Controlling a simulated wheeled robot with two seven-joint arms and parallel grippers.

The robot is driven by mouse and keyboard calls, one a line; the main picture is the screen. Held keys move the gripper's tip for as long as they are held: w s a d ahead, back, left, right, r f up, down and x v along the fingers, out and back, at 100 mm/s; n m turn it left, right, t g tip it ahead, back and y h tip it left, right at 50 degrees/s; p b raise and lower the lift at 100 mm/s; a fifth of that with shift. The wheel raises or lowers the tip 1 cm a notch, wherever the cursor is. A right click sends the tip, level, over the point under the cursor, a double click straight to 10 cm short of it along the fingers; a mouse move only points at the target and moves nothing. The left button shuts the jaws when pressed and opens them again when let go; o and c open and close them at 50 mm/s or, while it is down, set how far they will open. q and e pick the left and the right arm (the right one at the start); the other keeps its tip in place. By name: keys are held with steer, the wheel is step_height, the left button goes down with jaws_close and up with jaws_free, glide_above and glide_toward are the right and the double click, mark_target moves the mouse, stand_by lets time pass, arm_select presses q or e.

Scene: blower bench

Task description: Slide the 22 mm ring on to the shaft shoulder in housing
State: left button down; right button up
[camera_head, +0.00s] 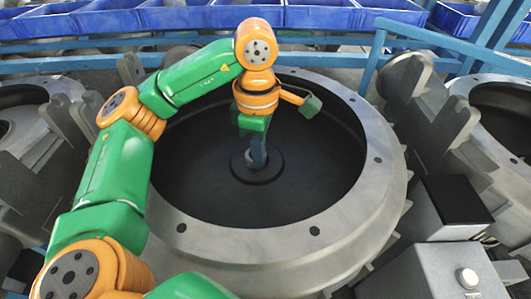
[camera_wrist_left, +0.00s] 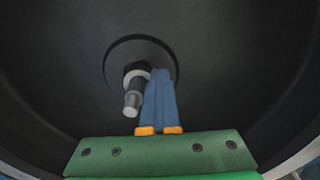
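The housing (camera_head: 330,240) is a big grey round casing with a dark bowl inside. The shaft (camera_wrist_left: 133,97) stands up from a round dark hub in the bowl's middle, with a pale metal end. A pale grey ring (camera_wrist_left: 138,74) shows around the shaft near its dark base, partly hidden by the shaft and my fingers. My left gripper (camera_wrist_left: 160,72) reaches down into the bowl; its blue fingers are close together, and their tips meet the ring's right side. In the head view the left gripper (camera_head: 257,158) hides most of the shaft. My right gripper is out of view.
The bowl's rim with bolt holes surrounds my left arm. A grey box (camera_head: 440,272) with a pale button and a black-topped block (camera_head: 453,200) stand at right. More housings (camera_head: 500,115) flank this one. Blue bins (camera_head: 315,17) and a blue rail are behind.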

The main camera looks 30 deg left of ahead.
arm_select(q)
steer(key=m, duration=0.1)
steer(key=s+a+m, duration=0.1)
steer(key=a+m, duration=0.1)
steer(key=m, duration=0.1)
steer(key=shift+s, duration=0.25)
steer(key=shift+s+a+m+p, duration=0.15)
steer(key=shift+s+a+m, duration=0.3)
steer(key=shift+m, duration=0.6)
steer(key=shift+s+a+m+p, duration=0.15)
steer(key=shift+s+a+m, duration=0.25)
steer(key=shift+m, duration=0.65)
steer(key=c, duration=1.6)
jaws_free()
steer(key=shift+w+a, duration=0.1)
steer(key=shift+w, duration=0.05)
steer(key=c, duration=1.1)
jaws_free()
step_height(320, 180, up, 7)
steer(key=p, duration=0.3)
steer(key=shift+r+p, duration=0.1)
steer(key=shift+p, duration=0.3)
